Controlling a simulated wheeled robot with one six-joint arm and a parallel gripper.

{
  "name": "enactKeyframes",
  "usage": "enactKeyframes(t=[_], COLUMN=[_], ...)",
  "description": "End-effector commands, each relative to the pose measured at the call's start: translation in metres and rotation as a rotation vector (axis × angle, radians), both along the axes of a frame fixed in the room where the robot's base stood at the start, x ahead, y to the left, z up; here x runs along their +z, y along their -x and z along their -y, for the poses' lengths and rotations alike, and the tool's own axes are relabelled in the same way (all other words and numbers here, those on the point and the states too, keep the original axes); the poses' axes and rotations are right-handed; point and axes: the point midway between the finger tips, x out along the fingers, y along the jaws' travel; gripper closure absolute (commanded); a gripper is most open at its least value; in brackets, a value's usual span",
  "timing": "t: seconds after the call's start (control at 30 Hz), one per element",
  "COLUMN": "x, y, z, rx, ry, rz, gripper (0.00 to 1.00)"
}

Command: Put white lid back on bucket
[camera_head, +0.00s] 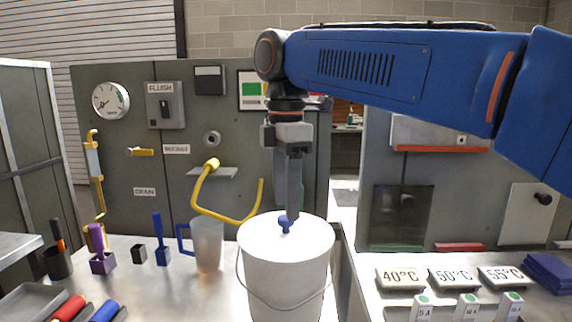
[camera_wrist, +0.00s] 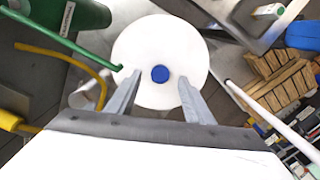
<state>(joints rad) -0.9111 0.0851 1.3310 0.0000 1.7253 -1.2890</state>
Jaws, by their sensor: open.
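The white bucket (camera_head: 284,285) stands on the metal bench in the head view, with a thin wire handle hanging down its front. The white lid (camera_head: 262,228) lies on top of the bucket, with a blue knob (camera_head: 285,225) at its middle. In the wrist view the round lid (camera_wrist: 135,50) shows from above, with its blue knob (camera_wrist: 160,74) between and beyond the fingertips. My gripper (camera_head: 291,212) points straight down over the lid, close to the knob. It is open and empty in the wrist view (camera_wrist: 158,82). I cannot tell whether the fingertips touch the lid.
A frosted jug (camera_head: 208,246) with a blue handle stands left of the bucket. A yellow hose (camera_head: 225,218) curves behind it. Small blue, purple and black holders stand further left. Temperature plates (camera_head: 401,277) and small labelled blocks (camera_head: 466,305) lie on the right bench.

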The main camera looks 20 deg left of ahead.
Motion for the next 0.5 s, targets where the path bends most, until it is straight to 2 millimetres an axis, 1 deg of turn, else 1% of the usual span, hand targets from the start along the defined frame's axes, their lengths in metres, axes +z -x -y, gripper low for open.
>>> enactKeyframes(t=[0.03,0.1,0.3,0.5], x=[0.010,0.024,0.062,0.086], y=[0.000,-0.001,-0.001,0.000], z=[-0.001,-0.001,-0.001,0.000], rx=[0.000,0.000,0.000,0.000], ry=[-0.002,-0.002,-0.002,-0.001], rz=[0.001,0.001,0.001,0.001], gripper=[0.53,0.53,0.53,0.53])
